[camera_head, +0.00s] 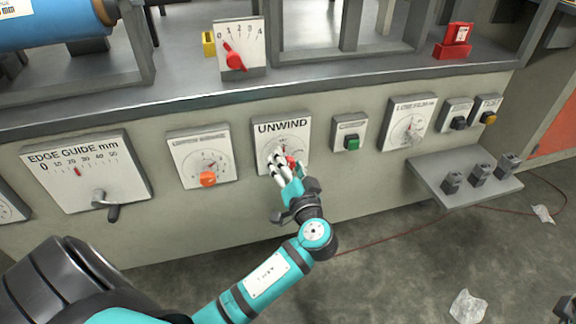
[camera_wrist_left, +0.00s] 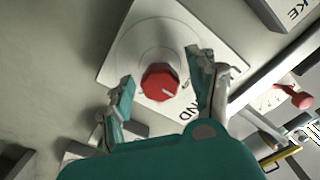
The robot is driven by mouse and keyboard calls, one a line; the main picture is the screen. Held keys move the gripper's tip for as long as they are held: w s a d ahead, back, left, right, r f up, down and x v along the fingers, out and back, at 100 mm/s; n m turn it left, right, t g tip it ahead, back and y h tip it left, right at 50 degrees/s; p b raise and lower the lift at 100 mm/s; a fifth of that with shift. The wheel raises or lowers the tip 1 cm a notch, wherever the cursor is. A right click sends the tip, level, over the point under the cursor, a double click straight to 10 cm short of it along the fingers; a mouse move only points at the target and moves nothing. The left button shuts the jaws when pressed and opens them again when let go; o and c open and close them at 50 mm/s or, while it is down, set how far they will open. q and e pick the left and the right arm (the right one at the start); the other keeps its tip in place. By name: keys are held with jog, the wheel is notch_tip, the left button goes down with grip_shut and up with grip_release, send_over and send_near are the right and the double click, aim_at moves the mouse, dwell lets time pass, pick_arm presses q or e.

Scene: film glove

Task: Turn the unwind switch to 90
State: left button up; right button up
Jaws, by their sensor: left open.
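The unwind switch is a red knob on a white plate (camera_head: 294,129) marked UNWIND, on the machine's front panel. In the left wrist view the red knob (camera_wrist_left: 160,82) shows a pale pointer line, and the plate (camera_wrist_left: 122,66) lies behind it. In the head view the knob is mostly hidden by my left gripper (camera_head: 283,166). This gripper is open in front of the plate. In the wrist view its two fingers (camera_wrist_left: 163,85) stand on either side of the knob, with gaps visible between them and it.
Left of the unwind plate are an orange-knob dial (camera_head: 207,179) and the edge guide plate with its crank (camera_head: 99,197). To the right are a green button (camera_head: 352,143), another dial plate (camera_head: 396,112) and a shelf (camera_head: 433,190) with several small dark blocks.

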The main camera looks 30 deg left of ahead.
pick_arm(q)
jog(key=shift+a, duration=0.1)
jog(key=c, duration=1.2)
